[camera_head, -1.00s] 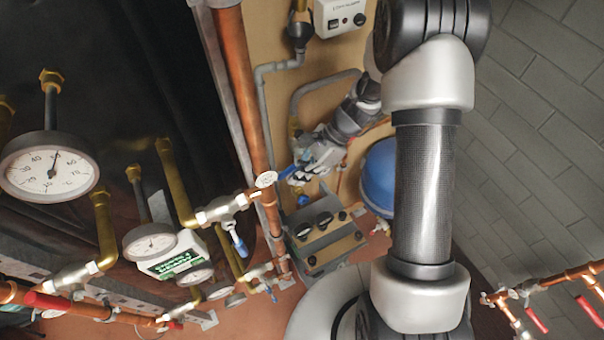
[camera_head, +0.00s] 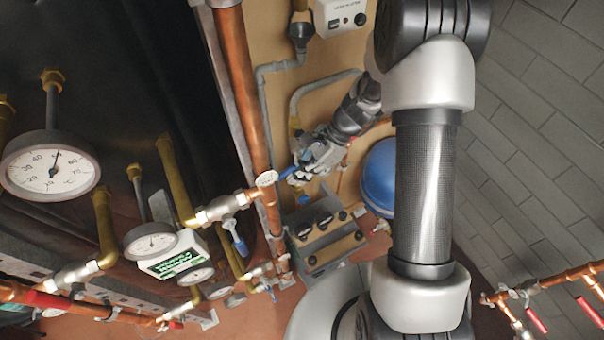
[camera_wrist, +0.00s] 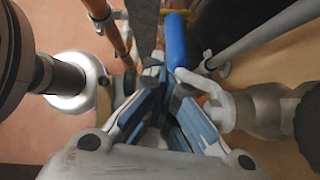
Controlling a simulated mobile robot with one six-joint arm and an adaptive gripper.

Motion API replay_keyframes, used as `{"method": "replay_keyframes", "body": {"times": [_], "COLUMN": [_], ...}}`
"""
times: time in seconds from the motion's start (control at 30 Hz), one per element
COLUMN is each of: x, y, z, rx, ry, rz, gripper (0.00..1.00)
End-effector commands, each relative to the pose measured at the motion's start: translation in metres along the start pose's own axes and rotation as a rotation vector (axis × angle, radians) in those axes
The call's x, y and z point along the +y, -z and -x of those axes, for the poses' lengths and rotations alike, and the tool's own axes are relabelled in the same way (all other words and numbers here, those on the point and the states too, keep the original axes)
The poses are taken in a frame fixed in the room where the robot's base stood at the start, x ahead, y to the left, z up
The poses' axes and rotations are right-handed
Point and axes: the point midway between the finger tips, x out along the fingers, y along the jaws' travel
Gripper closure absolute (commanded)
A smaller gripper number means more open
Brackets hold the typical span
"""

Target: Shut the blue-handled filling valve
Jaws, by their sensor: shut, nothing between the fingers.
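The blue handle (camera_wrist: 177,42) of a valve shows at top centre in the wrist view, a long blue sleeve on a pale lever. The lever runs down to the grey metal valve body (camera_wrist: 245,108) at right. My gripper (camera_wrist: 162,82) has its fingers together with nothing between them. The tips are close to the lever, just left of its lower end; I cannot tell whether they touch. In the head view, my gripper (camera_head: 300,172) is beside the tall copper pipe, with the blue handle (camera_head: 287,172) at its tips. My gripper hides most of the valve there.
A tall copper pipe (camera_head: 240,90) stands left of my gripper. A blue vessel (camera_head: 379,178) is close at right, and a grey box with black knobs (camera_head: 325,235) is below. Another blue-handled valve (camera_head: 236,238) hangs at lower left.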

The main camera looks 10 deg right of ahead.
Motion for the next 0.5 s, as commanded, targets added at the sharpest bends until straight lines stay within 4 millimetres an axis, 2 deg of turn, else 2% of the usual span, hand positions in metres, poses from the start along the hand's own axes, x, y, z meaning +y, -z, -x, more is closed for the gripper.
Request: {"method": "replay_keyframes", "body": {"times": [0.03,0.17,0.27,0.5], "x": [-0.003,-0.004,-0.005,-0.005], "y": [-0.013,-0.012,-0.011,-0.005], "z": [0.002,0.006,0.018,0.068], "rx": [-0.018,-0.018,-0.017,-0.013], "ry": [0.001,0.002,0.006,0.012], "rz": [0.014,0.014,0.014,0.008], "gripper": [1.0,1.0,1.0,1.0]}}
